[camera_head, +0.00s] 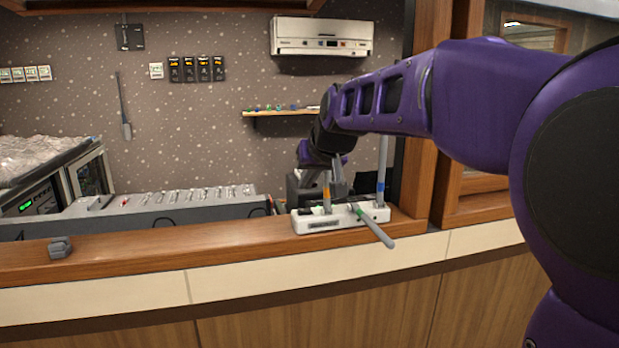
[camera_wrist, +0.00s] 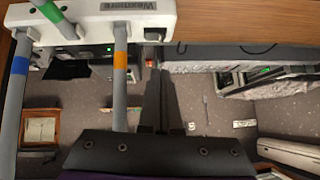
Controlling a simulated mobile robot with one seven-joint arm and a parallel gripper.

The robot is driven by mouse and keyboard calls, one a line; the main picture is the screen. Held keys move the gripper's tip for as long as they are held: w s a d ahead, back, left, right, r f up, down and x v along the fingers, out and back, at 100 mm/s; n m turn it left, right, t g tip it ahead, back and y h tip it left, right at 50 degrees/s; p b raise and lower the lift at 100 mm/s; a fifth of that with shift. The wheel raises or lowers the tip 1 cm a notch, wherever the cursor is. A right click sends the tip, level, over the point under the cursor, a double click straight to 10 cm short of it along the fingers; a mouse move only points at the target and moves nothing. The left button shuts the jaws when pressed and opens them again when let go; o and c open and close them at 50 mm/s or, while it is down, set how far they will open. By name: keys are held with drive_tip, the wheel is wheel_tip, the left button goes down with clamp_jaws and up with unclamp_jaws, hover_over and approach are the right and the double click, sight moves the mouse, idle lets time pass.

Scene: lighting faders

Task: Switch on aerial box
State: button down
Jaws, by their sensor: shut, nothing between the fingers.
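The aerial box, a white box (camera_head: 345,220), sits on the wooden counter edge. It carries a rod with an orange band (camera_head: 327,192), one with a blue band (camera_head: 381,182) and a green-banded one (camera_head: 374,227) tilted out over the front. In the wrist view the box (camera_wrist: 100,20) fills the top left, with a label and a small dark part, possibly its switch (camera_wrist: 154,35), near its end. My gripper (camera_wrist: 160,70) is shut and empty, its fingers pointing toward that dark part. Whether they touch is unclear. In the head view the gripper is behind the box's left end, partly hidden.
A grey fader console (camera_head: 160,208) stands behind the counter (camera_head: 190,245), left of the box. A small grey block (camera_head: 60,247) sits on the counter at left. A wooden post (camera_head: 420,130) rises at right. The counter between block and box is clear.

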sight(305, 210)
drive_tip(key=f+b, duration=0.2)
drive_tip(key=f, duration=0.1)
drive_tip(key=shift+w+a+f, duration=0.1)
drive_tip(key=shift+w+a, duration=0.1)
drive_tip(key=shift+s+f+b, duration=0.2)
drive_tip(key=shift+f+b, duration=0.1)
drive_tip(key=shift+a+f, duration=0.1)
drive_tip(key=shift+f, duration=0.1)
